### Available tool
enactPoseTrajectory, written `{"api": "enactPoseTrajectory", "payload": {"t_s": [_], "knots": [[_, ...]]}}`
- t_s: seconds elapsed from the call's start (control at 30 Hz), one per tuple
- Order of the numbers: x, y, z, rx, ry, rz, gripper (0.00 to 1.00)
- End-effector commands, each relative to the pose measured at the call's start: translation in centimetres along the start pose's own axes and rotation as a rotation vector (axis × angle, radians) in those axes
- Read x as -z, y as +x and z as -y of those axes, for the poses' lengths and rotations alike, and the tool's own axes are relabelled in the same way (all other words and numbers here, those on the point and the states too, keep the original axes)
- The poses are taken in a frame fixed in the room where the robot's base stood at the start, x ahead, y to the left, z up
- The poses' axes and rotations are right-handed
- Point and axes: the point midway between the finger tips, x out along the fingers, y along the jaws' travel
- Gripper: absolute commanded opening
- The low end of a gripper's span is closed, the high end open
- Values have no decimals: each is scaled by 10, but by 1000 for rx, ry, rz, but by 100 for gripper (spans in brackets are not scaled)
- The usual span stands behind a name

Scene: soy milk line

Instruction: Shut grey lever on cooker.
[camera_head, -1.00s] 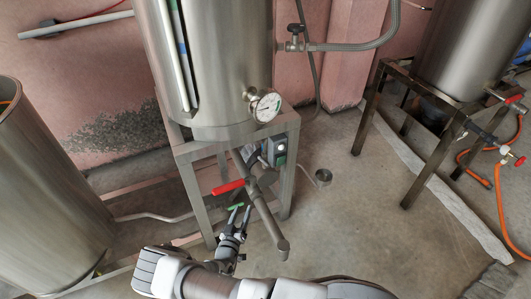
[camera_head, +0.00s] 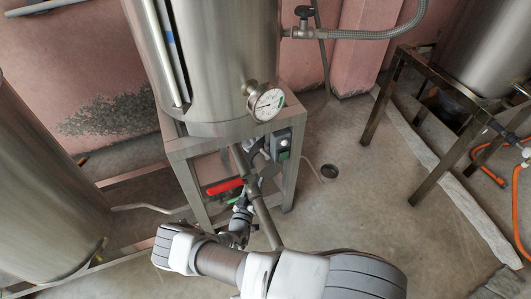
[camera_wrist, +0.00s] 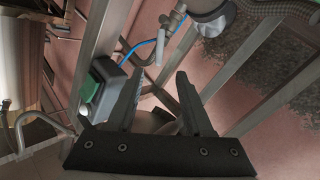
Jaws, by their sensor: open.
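The cooker is a steel tank (camera_head: 220,60) on a steel stand with a round gauge (camera_head: 265,103). A red lever (camera_head: 224,187) sits on the pipe below it. I cannot pick out a grey lever in the head view. In the wrist view a short light-grey bar (camera_wrist: 160,47) shows just beyond my fingertips, near thin pipework; it may be the lever. My gripper (camera_wrist: 157,62) is open with nothing between its fingers. In the head view it is low at the stand, below the red lever, partly hidden by the pipe and my arm.
The slanting outlet pipe (camera_head: 263,215) is close to my arm. A dark control box (camera_head: 281,146) is on the stand; a green-and-grey box (camera_wrist: 103,85) shows left of my fingers. Stand legs (camera_head: 289,175) flank the space. Open floor (camera_head: 350,210) lies to the right.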

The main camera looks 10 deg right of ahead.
Motion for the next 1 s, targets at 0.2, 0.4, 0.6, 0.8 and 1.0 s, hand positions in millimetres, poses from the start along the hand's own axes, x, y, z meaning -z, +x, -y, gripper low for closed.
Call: {"api": "enactPoseTrajectory", "payload": {"t_s": [0.2, 0.4, 0.6, 0.8, 1.0], "knots": [[-3, 47, 0, -3, 0, -2, 51], [-3, 92, 0, -3, 0, -2, 51], [-3, 129, 0, -1, -1, -1, 51], [-1, 150, 0, -1, 0, -1, 51], [0, 154, 0, 0, 0, 0, 51]]}}
